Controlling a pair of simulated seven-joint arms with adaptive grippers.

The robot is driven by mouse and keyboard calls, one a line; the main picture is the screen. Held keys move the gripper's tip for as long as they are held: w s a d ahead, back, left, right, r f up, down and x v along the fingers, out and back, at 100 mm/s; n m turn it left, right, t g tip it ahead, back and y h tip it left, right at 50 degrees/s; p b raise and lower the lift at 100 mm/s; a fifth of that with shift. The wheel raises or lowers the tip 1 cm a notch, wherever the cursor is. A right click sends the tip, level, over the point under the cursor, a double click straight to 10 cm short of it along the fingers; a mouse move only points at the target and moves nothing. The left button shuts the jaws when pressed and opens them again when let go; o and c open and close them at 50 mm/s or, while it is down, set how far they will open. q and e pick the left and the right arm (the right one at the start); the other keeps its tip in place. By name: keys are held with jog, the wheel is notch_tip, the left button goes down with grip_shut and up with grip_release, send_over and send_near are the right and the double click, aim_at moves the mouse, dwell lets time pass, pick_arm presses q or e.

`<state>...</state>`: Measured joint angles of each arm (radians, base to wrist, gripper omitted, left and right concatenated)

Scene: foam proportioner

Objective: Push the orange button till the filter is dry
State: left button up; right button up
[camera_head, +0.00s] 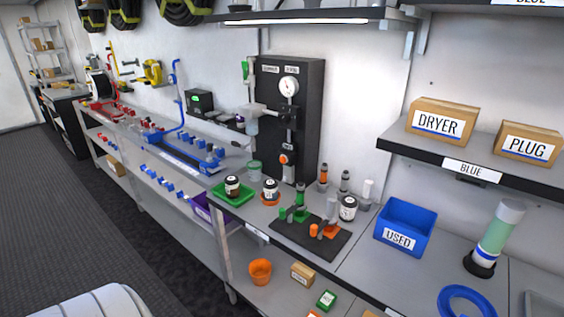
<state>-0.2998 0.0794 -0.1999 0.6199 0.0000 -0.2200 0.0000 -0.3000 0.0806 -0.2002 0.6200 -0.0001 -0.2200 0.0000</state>
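A black upright panel (308,115) stands against the wall at the back of the bench, with a round white gauge (289,85) near its top. Low on the panel is a small round orange part (284,159), which may be the orange button; its pressed state is too small to tell. A grey bracket (262,110) reaches left from the panel, with a pale translucent cup (252,126) under it. I cannot tell whether this is the filter or whether it is dry. Neither of my grippers is in view.
A black mat (278,232) with green and orange parts lies in front of the panel. Jars stand on a green tray (220,194) and an orange dish (266,203). A blue USED bin (405,227) stands right. A shelf above holds DRYER (441,120) and PLUG (528,145) boxes.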

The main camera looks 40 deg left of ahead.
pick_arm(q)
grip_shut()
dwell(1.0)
